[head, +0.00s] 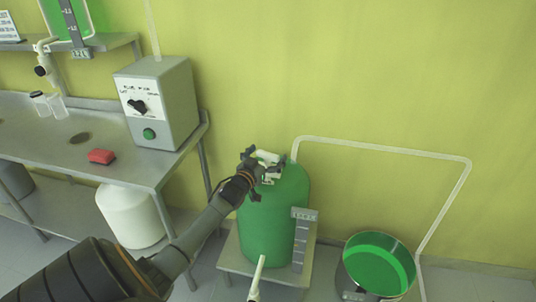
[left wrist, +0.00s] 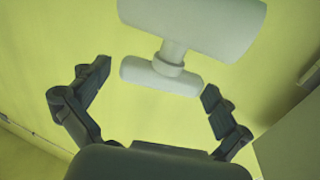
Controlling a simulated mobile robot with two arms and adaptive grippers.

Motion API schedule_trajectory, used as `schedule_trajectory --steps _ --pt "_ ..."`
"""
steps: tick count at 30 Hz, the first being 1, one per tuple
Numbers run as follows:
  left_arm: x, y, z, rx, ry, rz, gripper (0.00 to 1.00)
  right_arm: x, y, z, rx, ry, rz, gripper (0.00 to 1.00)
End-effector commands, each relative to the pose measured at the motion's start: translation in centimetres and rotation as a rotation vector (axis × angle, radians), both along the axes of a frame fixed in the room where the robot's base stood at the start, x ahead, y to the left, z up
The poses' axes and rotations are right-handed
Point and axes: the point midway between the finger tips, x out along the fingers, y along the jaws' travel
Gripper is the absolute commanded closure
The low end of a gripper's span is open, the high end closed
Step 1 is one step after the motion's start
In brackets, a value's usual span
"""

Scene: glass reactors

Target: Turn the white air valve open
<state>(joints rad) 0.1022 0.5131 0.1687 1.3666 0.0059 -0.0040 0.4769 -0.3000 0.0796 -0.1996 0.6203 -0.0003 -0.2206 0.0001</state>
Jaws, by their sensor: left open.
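The white air valve (left wrist: 168,67) fills the top middle of the left wrist view. It has a thick white body above, a short stem, and a white bar-shaped handle (left wrist: 160,76) below. My left gripper (left wrist: 152,86) is open, with one finger on each side of the handle and gaps showing at both sides. In the head view my left gripper (head: 259,175) is at the top of the green tank (head: 275,220), and the white valve (head: 266,157) shows partly behind it. My right gripper is not in view.
A green-filled round vessel (head: 379,264) is at the lower right. A white pipe (head: 385,149) runs along the yellow wall.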

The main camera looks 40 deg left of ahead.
Motion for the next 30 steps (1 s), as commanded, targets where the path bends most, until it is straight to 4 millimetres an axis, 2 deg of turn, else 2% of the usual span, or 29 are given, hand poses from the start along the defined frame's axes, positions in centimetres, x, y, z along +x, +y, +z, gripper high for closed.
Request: schedule_trajectory --steps 4,9,12,20,30 --pt "-0.02 0.00 0.00 0.000 0.000 0.000 0.02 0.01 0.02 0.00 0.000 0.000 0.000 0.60" --pt "-0.04 -0.01 0.00 0.000 0.000 0.000 0.37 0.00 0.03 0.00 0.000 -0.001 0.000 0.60" --pt "-0.04 -0.01 0.00 0.000 0.000 0.000 0.53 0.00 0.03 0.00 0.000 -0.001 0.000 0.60" --pt "0.11 -0.18 0.21 -0.005 -0.010 0.040 0.53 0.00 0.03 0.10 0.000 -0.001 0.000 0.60" --pt "0.16 -0.02 0.39 -0.004 -0.016 0.217 0.53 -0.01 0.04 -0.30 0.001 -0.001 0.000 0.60"
